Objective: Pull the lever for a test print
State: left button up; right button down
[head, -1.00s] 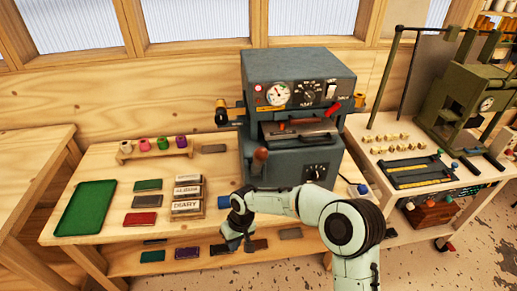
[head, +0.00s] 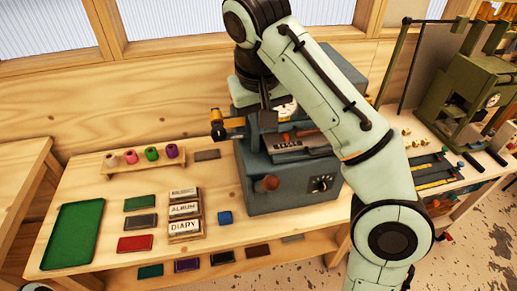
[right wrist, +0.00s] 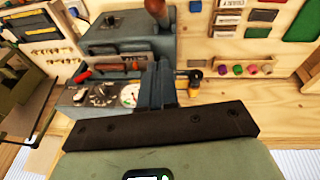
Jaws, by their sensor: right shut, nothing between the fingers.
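The grey press (head: 285,165) stands on the wooden bench, partly hidden behind my right arm. It also shows in the right wrist view (right wrist: 125,45). A lever with a reddish-brown knob (head: 266,184) is at its front; the knob is also at the top of the right wrist view (right wrist: 157,8). A small red handle (right wrist: 83,76) is on the panel beside gauges (right wrist: 128,95). My right gripper (head: 266,118) is shut and empty, high over the press's upper part, apart from the knob; its fingers (right wrist: 162,80) point toward the press. My left gripper is not in view.
A green tray (head: 73,236), colored ink pads (head: 136,243), labelled blocks (head: 185,210) and a blue cube (head: 225,217) lie on the bench left of the press. A rack of spools (head: 146,160) stands behind. A green machine (head: 470,95) is on the right table.

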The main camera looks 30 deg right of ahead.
jog(key=shift+s, duration=0.55)
send_over(269, 177)
jog(key=w, duration=0.2)
notch_tip(269, 177, down, 8)
jog(key=r, duration=0.1)
jog(key=x, duration=0.1)
jog(key=b+x, duration=0.1)
jog(key=x, duration=0.2)
jog(key=shift+s+a+f, duration=0.15)
jog(key=shift+s+a, duration=0.05)
jog(key=shift+s, duration=0.2)
jog(key=shift+s+f+b, duration=0.65)
jog(key=shift+s+f, duration=0.05)
jog(key=shift+s, duration=0.2)
jog(key=shift+s+f, duration=0.15)
jog(key=shift+s, duration=0.15)
jog(key=shift+w+f, duration=0.1)
jog(key=shift+w, duration=0.25)
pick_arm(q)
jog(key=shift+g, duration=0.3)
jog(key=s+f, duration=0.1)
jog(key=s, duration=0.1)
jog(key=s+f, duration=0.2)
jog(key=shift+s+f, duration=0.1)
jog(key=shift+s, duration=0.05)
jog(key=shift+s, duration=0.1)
pick_arm(e)
jog(key=shift+s+a, duration=0.1)
jog(key=shift+s, duration=0.05)
